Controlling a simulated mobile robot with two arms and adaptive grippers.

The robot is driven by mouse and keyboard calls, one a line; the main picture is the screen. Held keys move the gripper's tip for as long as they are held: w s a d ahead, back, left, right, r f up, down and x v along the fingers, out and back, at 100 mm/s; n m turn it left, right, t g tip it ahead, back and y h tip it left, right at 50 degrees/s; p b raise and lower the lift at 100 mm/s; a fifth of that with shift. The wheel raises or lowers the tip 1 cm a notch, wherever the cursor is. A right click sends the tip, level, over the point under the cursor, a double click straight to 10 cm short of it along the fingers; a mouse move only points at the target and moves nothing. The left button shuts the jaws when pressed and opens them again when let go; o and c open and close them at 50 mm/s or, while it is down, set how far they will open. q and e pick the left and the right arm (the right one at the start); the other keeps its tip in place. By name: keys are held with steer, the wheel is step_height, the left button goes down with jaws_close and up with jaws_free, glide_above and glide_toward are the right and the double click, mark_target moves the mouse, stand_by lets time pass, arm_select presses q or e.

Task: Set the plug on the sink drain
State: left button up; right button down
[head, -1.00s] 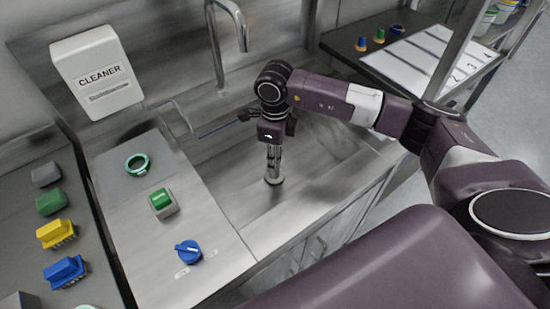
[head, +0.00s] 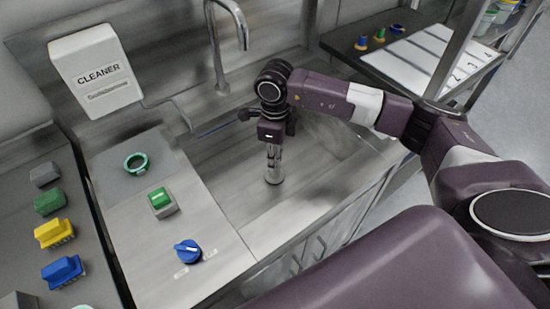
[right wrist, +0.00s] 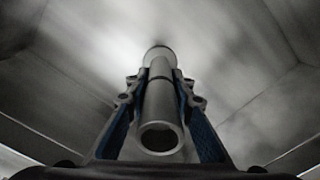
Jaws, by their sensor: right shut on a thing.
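The plug is an upright metal tube (head: 274,167) standing over the sink basin, with its lower end at or close to the basin floor. My right gripper (head: 272,148) points down from above and is shut around the tube's upper part. In the right wrist view the tube (right wrist: 159,118) sits between the two blue-padded fingers of the gripper (right wrist: 160,90), its open rim towards the camera. Its far end meets blurred grey metal. The drain is hidden under or behind the tube, so I cannot tell whether the tube is seated. My left gripper is out of view.
A tap (head: 227,30) arches over the sink's back edge. A cleaner dispenser (head: 96,70) hangs at the left. The panel left of the sink holds a green ring (head: 136,163), a green button (head: 161,199) and a blue knob (head: 187,250). Coloured brushes (head: 54,232) lie further left.

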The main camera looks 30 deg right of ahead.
stand_by(0.4)
steer(key=c, duration=1.6)
jaws_free()
steer(key=shift+o, duration=0.3)
steer(key=o, duration=0.4)
steer(key=shift+c, duration=0.2)
steer(key=shift+r, duration=0.1)
steer(key=shift+r+p, duration=3.05)
steer(key=shift+r, duration=1.9)
step_height(320, 180, up, 11)
steer(key=p, duration=0.6)
